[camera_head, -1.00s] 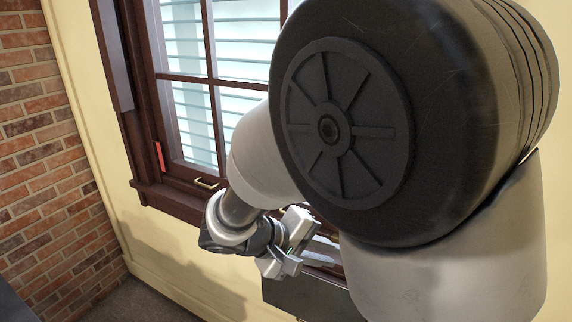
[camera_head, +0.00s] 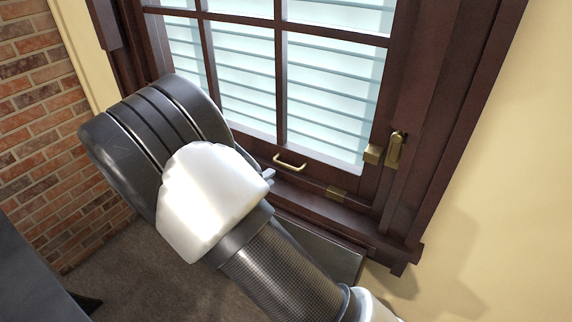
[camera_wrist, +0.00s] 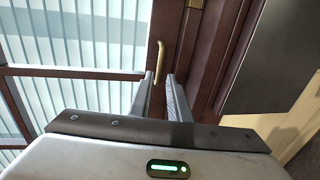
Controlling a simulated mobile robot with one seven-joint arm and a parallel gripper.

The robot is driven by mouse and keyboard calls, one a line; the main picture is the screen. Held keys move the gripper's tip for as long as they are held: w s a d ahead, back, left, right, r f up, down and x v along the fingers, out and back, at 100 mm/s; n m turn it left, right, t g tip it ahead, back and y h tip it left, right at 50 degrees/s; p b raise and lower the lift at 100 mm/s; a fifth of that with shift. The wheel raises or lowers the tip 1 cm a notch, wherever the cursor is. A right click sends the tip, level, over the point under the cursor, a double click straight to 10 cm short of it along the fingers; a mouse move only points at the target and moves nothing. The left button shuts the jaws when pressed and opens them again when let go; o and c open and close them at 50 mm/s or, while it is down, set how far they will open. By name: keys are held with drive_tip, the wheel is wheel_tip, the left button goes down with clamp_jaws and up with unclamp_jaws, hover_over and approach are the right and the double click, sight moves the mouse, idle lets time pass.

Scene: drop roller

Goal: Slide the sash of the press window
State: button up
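The press window's sash (camera_head: 330,178) has a dark brown frame and panes with pale slats behind them. A brass handle (camera_head: 290,162) is on its bottom rail; the sash looks down in its frame. In the wrist view the handle (camera_wrist: 158,60) lies just beyond my fingertips, nearest the left finger. My gripper (camera_wrist: 161,80) is open, with a gap between its two fingers, and nothing is held. In the head view only a small part of my gripper (camera_head: 268,175) shows beside the handle; my arm hides the rest. I cannot tell whether a finger touches the handle.
A dark grey box-like thing (camera_head: 335,252) is below the sill. A brick wall (camera_head: 40,130) is at the left, and bare cream wall (camera_head: 500,160) at the right.

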sight(286, 166)
drive_tip(key=x, duration=1)
drive_tip(key=shift+w+d+p, duration=0.1)
drive_tip(key=shift+w+p, duration=0.1)
drive_tip(key=shift+p, duration=0.2)
clamp_jaws()
